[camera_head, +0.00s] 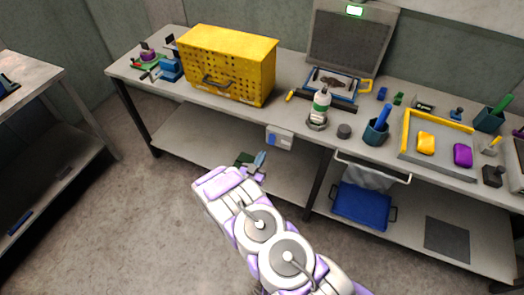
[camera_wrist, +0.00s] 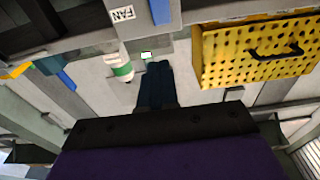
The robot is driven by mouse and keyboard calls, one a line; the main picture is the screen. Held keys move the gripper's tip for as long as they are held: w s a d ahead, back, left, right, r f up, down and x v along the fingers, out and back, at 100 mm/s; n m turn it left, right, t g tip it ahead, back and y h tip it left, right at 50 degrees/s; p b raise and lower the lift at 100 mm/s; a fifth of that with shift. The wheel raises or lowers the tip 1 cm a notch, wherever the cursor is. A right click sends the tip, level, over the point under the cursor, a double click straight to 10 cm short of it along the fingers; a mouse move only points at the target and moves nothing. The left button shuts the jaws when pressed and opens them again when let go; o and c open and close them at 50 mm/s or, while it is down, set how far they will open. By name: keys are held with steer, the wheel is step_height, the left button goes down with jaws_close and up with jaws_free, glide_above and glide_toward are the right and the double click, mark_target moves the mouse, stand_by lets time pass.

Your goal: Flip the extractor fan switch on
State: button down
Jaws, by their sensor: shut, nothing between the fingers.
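The fan switch box (camera_head: 280,138) is a small pale box with a blue part, on the front edge of the workbench. The switch lever's position is too small to tell. My gripper (camera_head: 260,160) is in front of the bench, just left of and below the switch box, apparently apart from it. In the wrist view its dark teal fingers (camera_wrist: 157,82) are together with nothing between them.
The workbench holds a yellow perforated box (camera_head: 228,65), a white bottle (camera_head: 321,102), a blue cup (camera_head: 376,132) and a yellow-edged tray (camera_head: 404,132). A blue bin (camera_head: 362,205) stands on the lower shelf. Another table (camera_head: 40,78) is at left, with open floor between.

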steer(key=s+a, duration=0.3)
steer(key=w+a+r+g+y, duration=0.2)
steer(key=w+r+g+y, duration=0.35)
steer(key=r, duration=0.25)
steer(key=s+d+r+n+g+y, duration=0.1)
steer(key=s+r+g+y, duration=0.15)
steer(key=r, duration=0.35)
steer(key=s+d+r+g+y, duration=0.1)
steer(key=s+r+g, duration=0.15)
steer(key=r, duration=0.35)
steer(key=s+d+r+n+g, duration=0.1)
steer(key=s+d+r+g, duration=0.2)
steer(key=s+d, duration=0.4)
steer(key=s+d+r+n+g+h, duration=0.1)
steer(key=s+d+r+g, duration=0.2)
steer(key=s, duration=1.8)
steer(key=s+d+r+n+g+h, duration=0.1)
steer(key=s+d+r+g, duration=0.2)
steer(key=s+d+r, duration=0.4)
steer(key=s+d, duration=0.5)
steer(key=s, duration=0.2)
steer(key=shift+s, duration=0.15)
